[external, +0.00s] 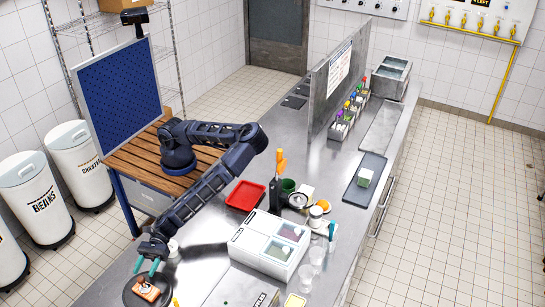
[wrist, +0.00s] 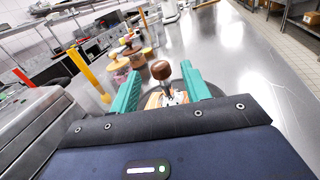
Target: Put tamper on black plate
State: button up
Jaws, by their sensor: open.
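My gripper (external: 147,267) is at the near left end of the steel counter, with its teal fingers apart. The round black plate (external: 133,298) is below it, with an orange-brown item (external: 149,291) on it. In the wrist view, the tamper (wrist: 160,70), with a brown ball knob and dark neck, stands upright between the open fingers (wrist: 162,78). Orange and white parts (wrist: 154,101) show at its foot, and the dark plate rim (wrist: 181,92) shows around it. I cannot tell whether the fingers touch the tamper; its base is partly hidden.
A white two-lidded box (external: 270,243) stands to the right, with clear cups (external: 306,277) beside it. A red tray (external: 246,195) lies farther back. A tall metal divider (external: 338,85) stands on the counter. Bare steel (external: 200,262) lies right of the plate.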

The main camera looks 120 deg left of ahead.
jog(key=v, duration=0.7)
jog(key=shift+a, duration=0.3)
jog(key=shift+s, duration=0.15)
